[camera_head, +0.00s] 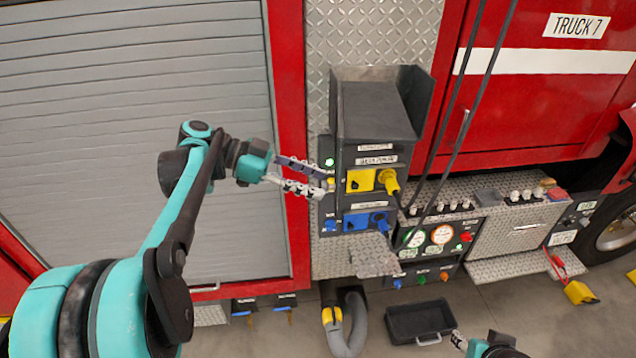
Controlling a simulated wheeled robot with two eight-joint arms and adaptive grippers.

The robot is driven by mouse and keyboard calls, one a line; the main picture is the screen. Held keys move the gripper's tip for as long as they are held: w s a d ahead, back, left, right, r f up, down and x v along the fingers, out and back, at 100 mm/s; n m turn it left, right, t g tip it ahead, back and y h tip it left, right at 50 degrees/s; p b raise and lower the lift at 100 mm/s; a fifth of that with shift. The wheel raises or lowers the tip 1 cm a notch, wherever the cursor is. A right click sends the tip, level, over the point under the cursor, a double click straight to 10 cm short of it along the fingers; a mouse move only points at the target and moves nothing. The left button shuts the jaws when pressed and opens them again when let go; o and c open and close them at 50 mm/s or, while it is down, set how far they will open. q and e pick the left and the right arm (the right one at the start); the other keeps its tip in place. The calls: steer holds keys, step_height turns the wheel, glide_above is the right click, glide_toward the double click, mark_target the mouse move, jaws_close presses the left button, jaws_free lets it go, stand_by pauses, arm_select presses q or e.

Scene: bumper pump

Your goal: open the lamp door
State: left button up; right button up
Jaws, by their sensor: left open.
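A dark equipment box (375,112) stands against the truck's side, with labels, a yellow panel (360,181) and plug, and a blue panel (356,221) and plug on its front. A small green light (329,162) glows at its left edge. I cannot tell which part is the lamp door. My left gripper (325,182) is open, its fingertips at the box's left edge beside the yellow panel. I cannot tell if they touch it. My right gripper (457,340) shows only partly at the bottom edge, and its fingers are too small to read.
A grey roller shutter (130,120) fills the left. A pump panel with gauges (441,234) and a tread-plate step (525,264) are at the right. A black tray (415,320) and a grey hose (352,325) are low down. Two dark cables hang in front of the red door.

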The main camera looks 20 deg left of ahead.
arm_select(q)
steer(key=v, duration=1)
steer(key=shift+a, duration=0.25)
steer(key=shift+r, duration=0.1)
